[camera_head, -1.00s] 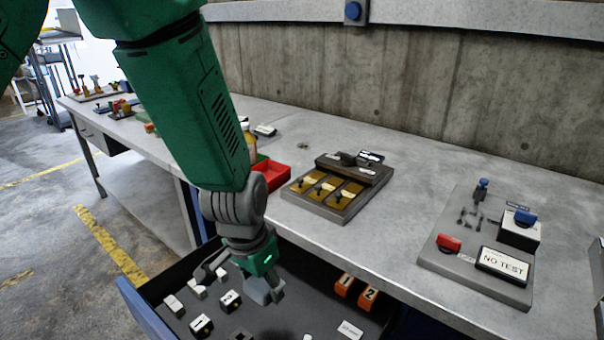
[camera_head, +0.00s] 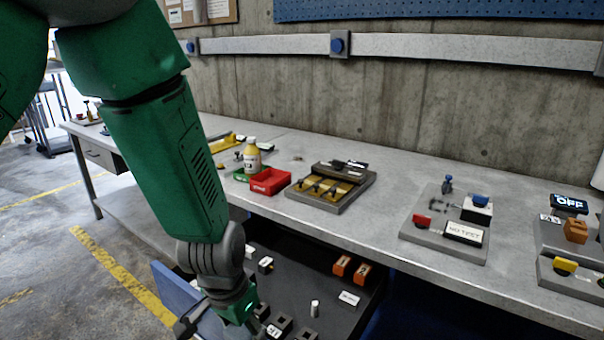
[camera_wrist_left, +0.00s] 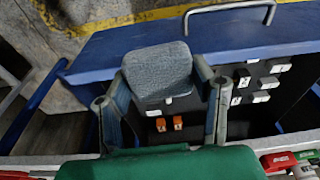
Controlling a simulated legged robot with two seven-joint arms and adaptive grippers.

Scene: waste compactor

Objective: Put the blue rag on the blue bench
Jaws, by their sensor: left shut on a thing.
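My left gripper (camera_wrist_left: 160,76) is shut on a blue-grey, square, cloth-textured thing, the rag (camera_wrist_left: 157,66), which sits between its two fingers in the left wrist view. Behind it in that view are the open drawer's blue front (camera_wrist_left: 250,32) and interior. In the head view my left arm reaches down over the drawer's left side, and the gripper is partly cut off by the bottom edge. The long workbench has a grey top (camera_head: 395,180) and a blue drawer front (camera_head: 176,290); I cannot tell whether it is the blue bench. My right gripper is not in view.
The dark drawer (camera_head: 300,270) holds orange blocks (camera_head: 351,268) and several small labelled pieces. On the bench stand a red bin (camera_head: 269,181), a yellow bottle (camera_head: 252,155), a fuse panel (camera_head: 330,187) and a NO TEST panel (camera_head: 445,228). Bare benchtop lies between the panels.

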